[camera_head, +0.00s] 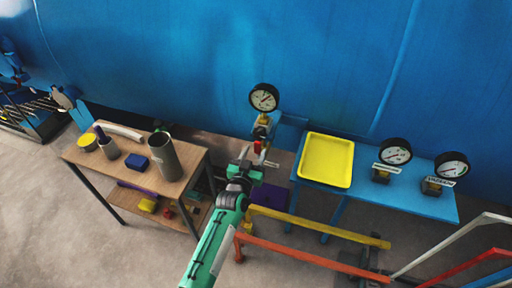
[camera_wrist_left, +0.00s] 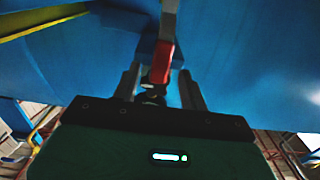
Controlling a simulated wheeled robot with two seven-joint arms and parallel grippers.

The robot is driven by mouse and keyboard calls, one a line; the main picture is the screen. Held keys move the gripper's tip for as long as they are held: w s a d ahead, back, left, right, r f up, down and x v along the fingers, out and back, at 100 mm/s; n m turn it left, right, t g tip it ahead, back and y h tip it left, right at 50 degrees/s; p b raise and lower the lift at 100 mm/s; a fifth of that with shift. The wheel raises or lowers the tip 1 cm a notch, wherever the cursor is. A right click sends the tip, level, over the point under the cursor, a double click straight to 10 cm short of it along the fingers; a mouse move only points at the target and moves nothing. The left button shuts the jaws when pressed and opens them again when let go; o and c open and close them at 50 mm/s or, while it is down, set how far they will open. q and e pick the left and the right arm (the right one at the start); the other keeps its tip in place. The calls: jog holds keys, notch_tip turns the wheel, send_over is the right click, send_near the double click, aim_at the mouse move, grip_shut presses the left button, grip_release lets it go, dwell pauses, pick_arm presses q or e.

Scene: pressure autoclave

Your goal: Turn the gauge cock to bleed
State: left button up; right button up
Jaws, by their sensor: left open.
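The gauge cock (camera_head: 262,130) sits below a round dial gauge (camera_head: 264,97) on a pipe in front of the blue autoclave wall. A small red lever (camera_head: 257,147) shows just under the cock in the head view. In the left wrist view the red lever (camera_wrist_left: 162,62) hangs between the two fingers of my left gripper (camera_wrist_left: 162,88). The left gripper (camera_head: 254,157) is open around the red lever; I cannot tell whether a finger touches it. The lower end of the lever and the cock body are partly hidden by the gripper. My right gripper is not in view.
A wooden cart (camera_head: 192,170) with a grey cylinder (camera_head: 165,158) stands at left. A blue bench (camera_head: 425,205) at right carries a yellow tray (camera_head: 327,160) and two spare gauges (camera_head: 394,153). Yellow (camera_head: 320,228) and orange (camera_head: 310,257) rails run in front, low down.

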pick_arm(q)
jog(key=shift+x, duration=1.1)
grip_shut()
